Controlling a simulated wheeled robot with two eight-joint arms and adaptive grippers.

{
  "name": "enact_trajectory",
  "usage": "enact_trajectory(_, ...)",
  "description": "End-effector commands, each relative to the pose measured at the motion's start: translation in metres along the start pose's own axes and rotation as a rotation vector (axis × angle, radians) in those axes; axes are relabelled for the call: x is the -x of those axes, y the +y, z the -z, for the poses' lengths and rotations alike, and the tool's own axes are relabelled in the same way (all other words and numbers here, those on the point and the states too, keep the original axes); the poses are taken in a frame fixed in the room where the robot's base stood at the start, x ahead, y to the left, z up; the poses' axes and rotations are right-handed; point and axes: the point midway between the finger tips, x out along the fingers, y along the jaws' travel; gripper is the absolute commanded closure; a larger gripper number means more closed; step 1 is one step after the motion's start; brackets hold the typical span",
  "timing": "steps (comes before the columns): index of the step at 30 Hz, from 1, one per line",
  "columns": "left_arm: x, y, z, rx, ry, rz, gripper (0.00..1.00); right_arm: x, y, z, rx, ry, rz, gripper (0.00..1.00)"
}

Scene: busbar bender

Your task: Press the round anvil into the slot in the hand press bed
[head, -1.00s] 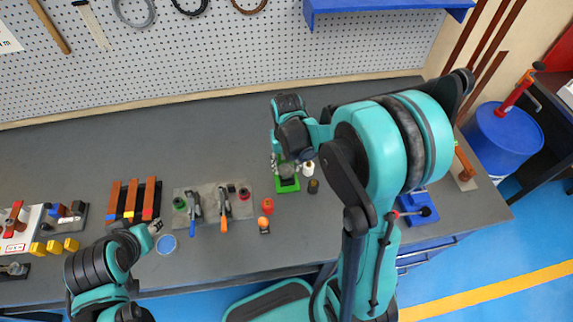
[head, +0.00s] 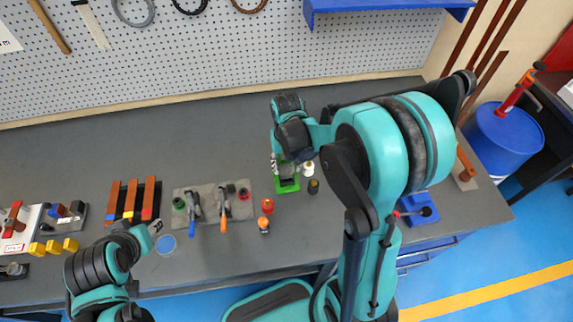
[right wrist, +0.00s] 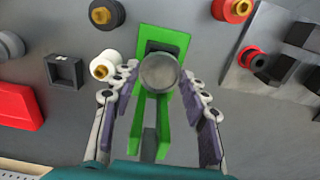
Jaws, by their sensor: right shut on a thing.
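The green hand press bed (head: 294,187) stands on the bench right of centre, with a dark slot area at its front. In the right wrist view its green frame (right wrist: 178,42) runs beneath my gripper. My right gripper (head: 285,170) is over the bed. Its fingers (right wrist: 160,80) are shut on a grey round piece, apparently the round anvil (right wrist: 159,72), whose flat round face shows. The anvil hides part of the bed, so I cannot tell whether it touches the slot. My left gripper (head: 155,228) is at lower left, away from the press; its fingers are too small to judge.
A grey tool mat (head: 208,215) lies left. The bench behind is clear.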

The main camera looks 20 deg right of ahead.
Motion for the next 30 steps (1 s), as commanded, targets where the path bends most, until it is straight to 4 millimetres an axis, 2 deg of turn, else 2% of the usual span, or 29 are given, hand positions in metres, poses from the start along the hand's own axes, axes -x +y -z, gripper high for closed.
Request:
enact_trajectory(15,-0.009,0.000,-0.007,0.000,0.000,0.000,0.60,-0.013,0.000,0.000,0.000,0.000,0.000,0.90)
enact_trajectory(30,-0.005,0.000,-0.004,0.000,0.000,0.000,0.60,-0.004,0.000,0.000,0.000,0.000,0.000,0.90)
